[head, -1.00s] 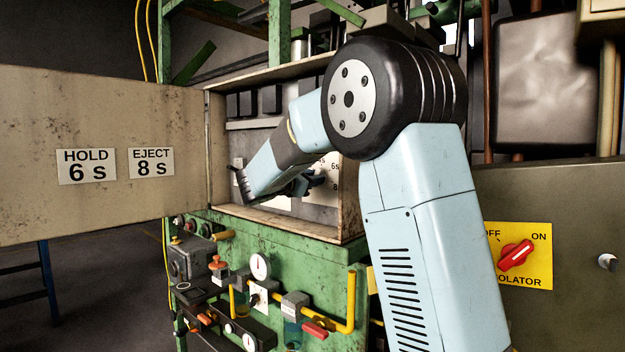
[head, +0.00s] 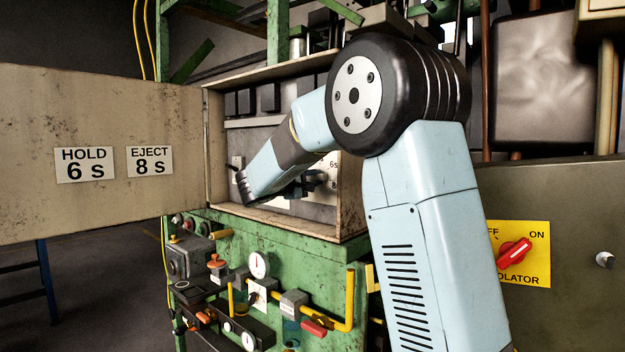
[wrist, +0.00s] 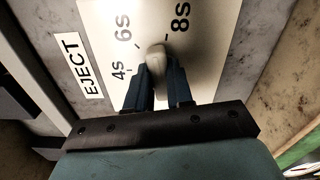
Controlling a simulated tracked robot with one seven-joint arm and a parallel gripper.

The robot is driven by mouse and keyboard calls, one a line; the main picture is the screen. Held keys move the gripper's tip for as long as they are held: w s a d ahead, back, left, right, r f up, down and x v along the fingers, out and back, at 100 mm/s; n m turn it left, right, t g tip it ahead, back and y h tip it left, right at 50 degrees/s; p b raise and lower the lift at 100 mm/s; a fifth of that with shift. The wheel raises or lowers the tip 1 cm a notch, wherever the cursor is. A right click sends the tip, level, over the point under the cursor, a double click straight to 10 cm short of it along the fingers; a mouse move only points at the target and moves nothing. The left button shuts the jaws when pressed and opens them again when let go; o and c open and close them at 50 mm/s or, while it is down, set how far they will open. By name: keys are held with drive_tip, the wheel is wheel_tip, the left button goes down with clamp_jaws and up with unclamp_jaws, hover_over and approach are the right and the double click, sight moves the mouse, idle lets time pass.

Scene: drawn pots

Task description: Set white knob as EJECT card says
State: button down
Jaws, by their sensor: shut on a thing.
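The EJECT card (head: 149,161) on the open door at the left reads 8 s. In the wrist view the white knob (wrist: 155,55) stands on a pale dial plate (wrist: 205,55) beside an EJECT label (wrist: 79,66). The plate has marks 4s, 6s and 8s. My gripper (wrist: 156,80) is shut on the knob, with a dark blue finger on each side. The knob's far end lies between the 6s and 8s marks; its exact setting is hard to tell. In the head view my arm hides most of the dial and the knob.
The HOLD card (head: 84,165) reads 6 s. The cabinet's side wall (head: 351,200) stands close to the right of my gripper. Gauges and a yellow pipe (head: 350,300) are on the green panel below. A red isolator switch (head: 513,253) is at the right.

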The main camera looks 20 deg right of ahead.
drive_tip(key=shift+f+m, duration=0.25)
drive_tip(key=shift+m, duration=0.65)
drive_tip(key=shift+f+m, duration=0.2)
drive_tip(key=shift+m, duration=0.7)
drive_tip(key=c, duration=1.3)
unclamp_jaws()
drive_tip(key=o, duration=0.3)
drive_tip(key=shift+r, duration=0.2)
drive_tip(key=v, duration=1.4)
drive_tip(key=shift+f, duration=0.1)
